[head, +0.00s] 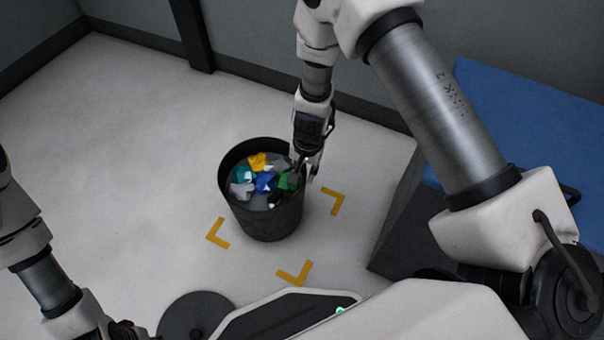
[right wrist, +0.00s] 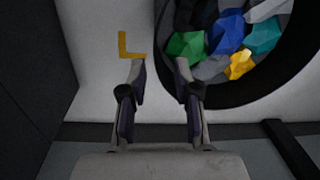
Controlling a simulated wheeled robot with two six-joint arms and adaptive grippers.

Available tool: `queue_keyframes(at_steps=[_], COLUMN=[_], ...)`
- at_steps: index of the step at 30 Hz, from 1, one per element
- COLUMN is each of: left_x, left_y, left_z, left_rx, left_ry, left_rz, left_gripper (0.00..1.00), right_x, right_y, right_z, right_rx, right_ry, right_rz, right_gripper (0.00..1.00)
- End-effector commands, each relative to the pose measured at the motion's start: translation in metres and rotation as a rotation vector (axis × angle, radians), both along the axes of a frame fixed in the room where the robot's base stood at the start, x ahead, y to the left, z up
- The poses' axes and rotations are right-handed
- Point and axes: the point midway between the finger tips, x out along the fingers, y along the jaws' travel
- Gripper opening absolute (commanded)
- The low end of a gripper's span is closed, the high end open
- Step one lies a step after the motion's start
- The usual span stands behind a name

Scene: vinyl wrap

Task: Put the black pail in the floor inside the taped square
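The black pail (head: 268,215) stands upright on the floor, filled with crumpled green, blue, teal, yellow and grey pieces. The pail's base hides the far left part of the square. My right gripper (head: 307,176) is at the pail's right rim. In the right wrist view its fingers (right wrist: 160,66) are apart, one over the pail's edge and one over the floor outside. My left arm enters at lower left; its fingers are out of view.
A dark box-like block with a blue top (head: 530,110) stands on the right. A dark post (head: 192,35) and walls bound the back. The floor (head: 110,130) left of the pail is clear. A dark round disc (head: 195,315) lies at the bottom.

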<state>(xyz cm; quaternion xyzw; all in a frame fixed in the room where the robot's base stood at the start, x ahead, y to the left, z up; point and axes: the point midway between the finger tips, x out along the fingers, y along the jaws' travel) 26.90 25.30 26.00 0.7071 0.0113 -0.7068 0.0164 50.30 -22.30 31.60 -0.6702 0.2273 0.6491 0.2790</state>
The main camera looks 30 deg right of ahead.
Motion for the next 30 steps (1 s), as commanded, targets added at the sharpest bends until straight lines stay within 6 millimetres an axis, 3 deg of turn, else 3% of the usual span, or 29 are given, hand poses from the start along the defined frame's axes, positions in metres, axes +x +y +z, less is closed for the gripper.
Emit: queue_keyframes(at_steps=[1, 4, 8, 13, 14, 16, 19, 21, 23, 26, 30], left_x=[0.000, 0.000, 0.000, 0.000, 0.000, 0.000, 0.000, 0.000, 0.000, 0.000, 0.000], left_y=[0.000, 0.000, 0.000, 0.000, 0.000, 0.000, 0.000, 0.000, 0.000, 0.000, 0.000], left_z=[0.017, 0.027, 0.029, 0.028, 0.027, 0.027, 0.027, 0.028, 0.028, 0.028, 0.028], left_rx=[0.000, 0.000, 0.000, 0.000, 0.000, 0.000, 0.000, 0.000, 0.000, 0.000, 0.000], left_ry=[0.000, 0.000, 0.000, 0.000, 0.000, 0.000, 0.000, 0.000, 0.000, 0.000, 0.000], left_rz=[0.000, 0.000, 0.000, 0.000, 0.000, 0.000, 0.000, 0.000, 0.000, 0.000, 0.000], left_gripper=[0.40, 0.40, 0.40, 0.40, 0.40, 0.40, 0.40, 0.40, 0.40, 0.40, 0.40], right_x=[-0.001, -0.002, -0.003, -0.010, -0.019, -0.054, -0.133, -0.184, -0.214, -0.237, -0.236], right_y=[-0.001, -0.002, -0.002, -0.006, -0.010, -0.025, -0.046, -0.047, -0.040, -0.031, -0.030], right_z=[0.021, 0.036, 0.041, 0.035, 0.030, 0.010, -0.021, -0.030, -0.031, -0.028, -0.028], right_rx=[0.001, 0.000, 0.000, -0.012, -0.028, -0.086, -0.159, -0.148, -0.111, -0.067, -0.065], right_ry=[0.001, 0.000, 0.001, 0.011, 0.018, 0.049, 0.089, 0.085, 0.066, 0.037, 0.028], right_rz=[-0.002, -0.002, -0.001, 0.013, 0.032, 0.115, 0.345, 0.513, 0.613, 0.688, 0.696], right_gripper=[0.31, 0.31, 0.31, 0.31, 0.31, 0.31, 0.31, 0.31, 0.31, 0.31, 0.31])
